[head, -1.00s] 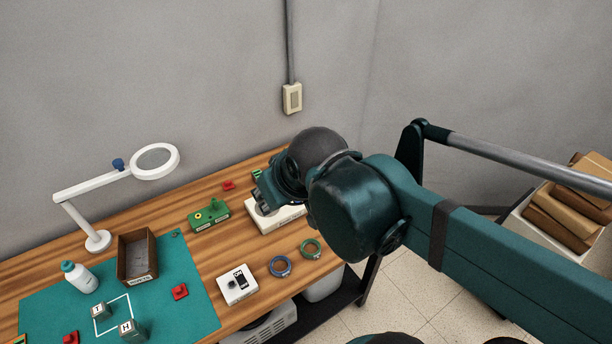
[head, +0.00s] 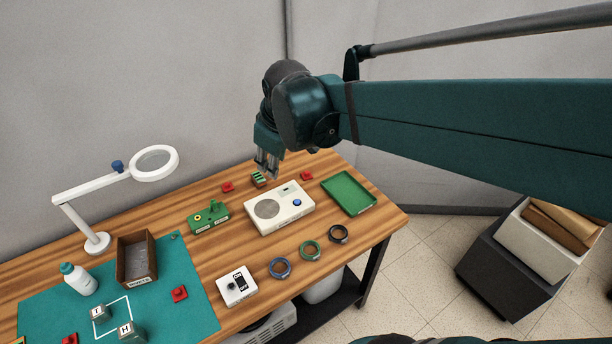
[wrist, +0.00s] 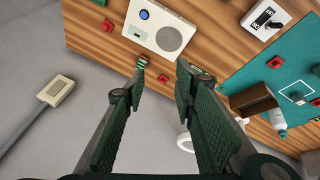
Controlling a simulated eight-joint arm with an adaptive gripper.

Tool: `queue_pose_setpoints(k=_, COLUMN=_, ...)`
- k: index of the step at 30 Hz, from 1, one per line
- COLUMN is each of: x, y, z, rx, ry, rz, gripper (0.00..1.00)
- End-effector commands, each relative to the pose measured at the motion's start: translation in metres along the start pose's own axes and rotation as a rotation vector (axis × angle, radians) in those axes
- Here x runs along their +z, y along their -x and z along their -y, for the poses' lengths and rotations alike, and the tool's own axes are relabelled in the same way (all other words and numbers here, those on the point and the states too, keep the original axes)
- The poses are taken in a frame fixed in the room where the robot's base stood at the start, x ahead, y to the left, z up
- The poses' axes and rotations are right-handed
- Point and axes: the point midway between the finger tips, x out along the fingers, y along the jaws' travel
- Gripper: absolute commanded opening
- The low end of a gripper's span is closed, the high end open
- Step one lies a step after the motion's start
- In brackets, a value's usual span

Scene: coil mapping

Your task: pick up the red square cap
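Several small red caps lie about. One (head: 227,187) is at the table's back edge, another (head: 306,175) farther right, one (head: 179,293) on the teal mat, and one (head: 70,339) at the bottom left. Which is the square one I cannot tell. My gripper (head: 268,172) is above the table's back edge, by the green striped block (head: 258,179). In the wrist view my gripper (wrist: 161,68) is open and empty. A red cap (wrist: 162,78) shows between its fingers, well beyond them; another (wrist: 107,25) lies up left.
A white device (head: 279,208), a green fixture (head: 208,217) and a green tray (head: 354,193) stand near. Coloured rings (head: 310,249), a switch box (head: 237,286), a brown bin (head: 137,258) and a magnifier lamp (head: 98,241) are in front or left. A wall stands behind.

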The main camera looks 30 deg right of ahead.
Motion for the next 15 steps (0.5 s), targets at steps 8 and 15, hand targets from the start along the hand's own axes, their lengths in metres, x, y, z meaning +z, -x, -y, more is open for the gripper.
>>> queue_pose_setpoints(k=8, x=-0.014, y=-0.027, z=-0.034, rx=-0.024, ry=0.119, rz=0.052, gripper=0.28)
queue_pose_setpoints(k=15, x=-0.022, y=-0.053, z=-0.063, rx=-0.052, ry=0.222, rz=0.093, gripper=0.28)
